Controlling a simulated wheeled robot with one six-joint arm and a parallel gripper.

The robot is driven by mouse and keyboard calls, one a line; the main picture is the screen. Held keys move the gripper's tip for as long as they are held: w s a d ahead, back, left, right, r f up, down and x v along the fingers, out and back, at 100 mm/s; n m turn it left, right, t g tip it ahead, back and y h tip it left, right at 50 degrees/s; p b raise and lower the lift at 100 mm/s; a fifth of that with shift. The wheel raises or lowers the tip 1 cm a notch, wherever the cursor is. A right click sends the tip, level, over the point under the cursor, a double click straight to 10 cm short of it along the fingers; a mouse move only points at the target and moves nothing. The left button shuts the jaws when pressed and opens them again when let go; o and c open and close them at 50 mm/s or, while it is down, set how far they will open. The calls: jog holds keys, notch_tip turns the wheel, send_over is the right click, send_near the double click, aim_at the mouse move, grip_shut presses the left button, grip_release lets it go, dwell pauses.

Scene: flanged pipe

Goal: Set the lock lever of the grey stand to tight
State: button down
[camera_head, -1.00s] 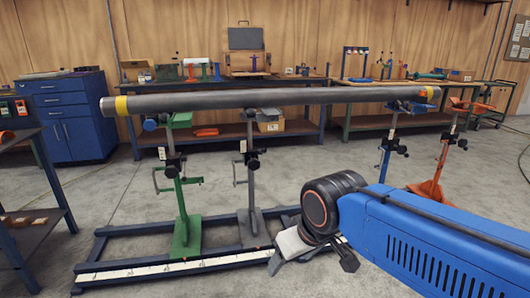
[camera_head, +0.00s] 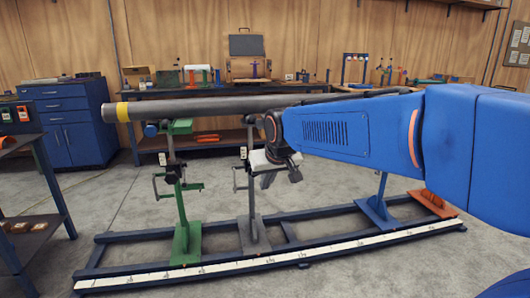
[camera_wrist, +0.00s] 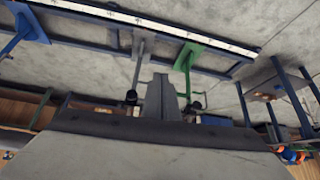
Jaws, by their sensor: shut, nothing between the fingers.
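The grey stand (camera_head: 251,205) is upright on the blue floor frame, under the long grey pipe (camera_head: 200,106). Its upper part is partly hidden by my arm. A bent grey handle (camera_head: 238,180) shows on its left side; I cannot tell the lock lever's setting. My gripper (camera_head: 280,178) is in front and slightly right of the stand's upper column, below the pipe. In the wrist view my gripper (camera_wrist: 161,82) is shut and empty, its fingers together. The grey stand (camera_wrist: 140,48) shows there just left of the fingertips; contact cannot be told.
The green stand (camera_head: 182,215) is to the left of the grey one, with side handles of its own. A blue stand (camera_head: 377,207) and an orange base (camera_head: 433,203) are to the right. The frame's pale scale rail (camera_head: 270,259) runs along the front. Open floor lies before it.

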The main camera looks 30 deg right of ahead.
jog(key=w+d+f+m+t+h, duration=0.1)
jog(key=w+d, duration=0.7)
jog(key=w, duration=0.7)
jog(key=w+d+f+m+t, duration=0.1)
jog(key=w+d+f, duration=0.1)
jog(key=w+d, duration=0.7)
jog(key=w+d+f+m+t+h, duration=0.1)
jog(key=w+d, duration=0.7)
jog(key=w, duration=1.4)
jog(key=shift+d+f+t+h, duration=0.15)
jog(key=shift+f+t+h, duration=0.15)
jog(key=shift+f, duration=0.25)
jog(key=shift+w+d+f, duration=0.2)
jog(key=shift+w+f, duration=0.55)
jog(key=shift+f, duration=0.6)
jog(key=shift+w+d+f, duration=0.15)
jog(key=shift+w+f, duration=0.65)
jog(key=shift+f, duration=0.55)
jog(key=shift+w+d+f, duration=0.2)
jog(key=shift+w+f, duration=0.55)
jog(key=shift+f, duration=0.6)
